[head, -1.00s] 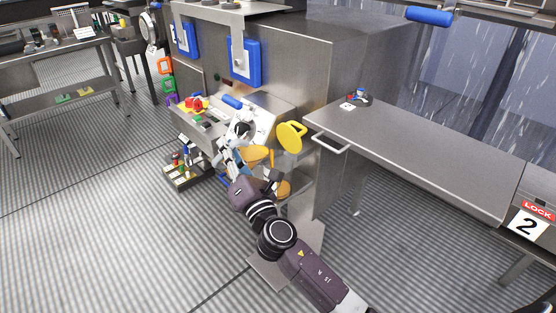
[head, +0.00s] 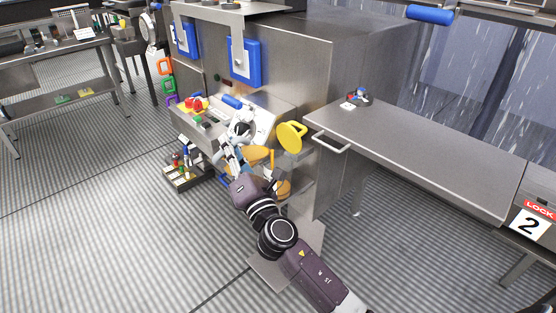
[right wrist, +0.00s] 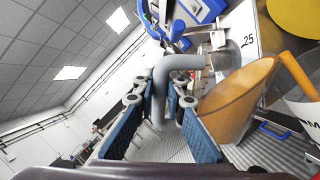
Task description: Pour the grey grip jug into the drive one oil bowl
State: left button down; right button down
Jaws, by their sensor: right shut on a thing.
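My right gripper (head: 233,156) reaches to the front of the steel machine. In the right wrist view its two blue-padded fingers (right wrist: 160,108) are on either side of the grey grip (right wrist: 176,64) of the jug and shut on it. The jug's pale metal body (head: 243,130) shows just beyond the fingers, partly hidden. An orange, bowl-like vessel (right wrist: 236,98) is close to the right of the fingers; orange round shapes (head: 258,154) also show beside the gripper in the head view. I cannot tell which one is the drive one oil bowl. My left gripper is not in view.
A yellow disc (head: 291,136) sticks out from the machine (head: 330,80) right of the gripper. A steel table (head: 420,150) with a rail handle stands at the right. A low dark tray (head: 186,180) with small items is at the left.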

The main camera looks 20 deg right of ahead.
aim_at(239, 137)
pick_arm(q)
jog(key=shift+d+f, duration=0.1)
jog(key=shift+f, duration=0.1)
pick_arm(e)
jog(key=shift+d+r+m, duration=0.2)
jog(key=shift+r+m, duration=0.2)
dwell(0.3)
pick_arm(q)
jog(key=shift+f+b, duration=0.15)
jog(key=shift+b, duration=0.2)
pick_arm(e)
jog(key=shift+d+r+m+h, duration=0.15)
jog(key=shift+r+m+h, duration=0.05)
jog(key=shift+m+h, duration=0.1)
jog(key=shift+s+d+r+m, duration=0.1)
jog(key=shift+d+r+m, duration=0.1)
jog(key=shift+m, duration=0.1)
dwell(0.3)
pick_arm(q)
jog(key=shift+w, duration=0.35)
pick_arm(e)
jog(key=shift+r+t, duration=0.1)
jog(key=shift+t, duration=0.2)
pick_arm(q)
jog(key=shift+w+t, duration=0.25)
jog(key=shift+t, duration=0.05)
pick_arm(e)
jog(key=shift+d+r+m, duration=0.15)
jog(key=shift+m, duration=0.25)
